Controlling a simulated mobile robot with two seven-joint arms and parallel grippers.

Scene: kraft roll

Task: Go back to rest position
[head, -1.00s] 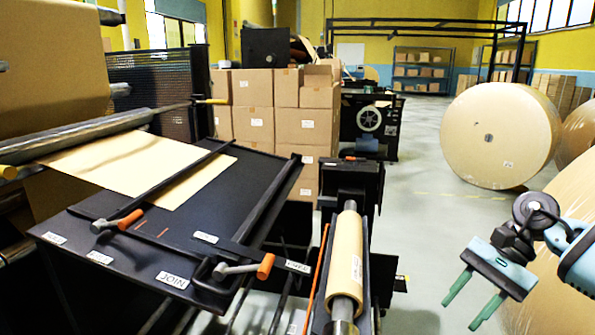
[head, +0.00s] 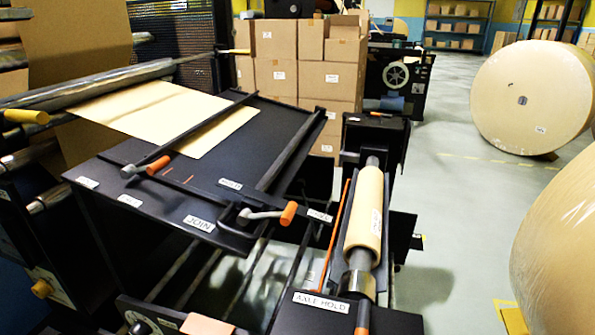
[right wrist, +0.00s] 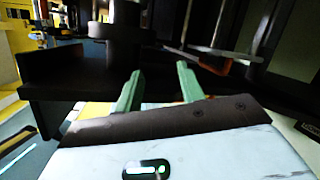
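My right gripper (right wrist: 158,88) shows in the right wrist view with its two green fingers spread apart and nothing between them. It is out of the head view now. My left gripper is in neither current view. In the head view, the black join table (head: 160,205) carries a tan paper sheet (head: 165,115) and two orange-handled levers. A small kraft roll (head: 364,212) lies on a metal axle (head: 359,283) in a black holder marked "AXLE HOLD", right of the table.
Stacked cartons (head: 305,70) stand behind the table. A large kraft roll (head: 532,97) stands at the back right, and another wrapped roll (head: 560,245) is close at the right edge. Grey floor (head: 450,190) is open between the holder and these rolls.

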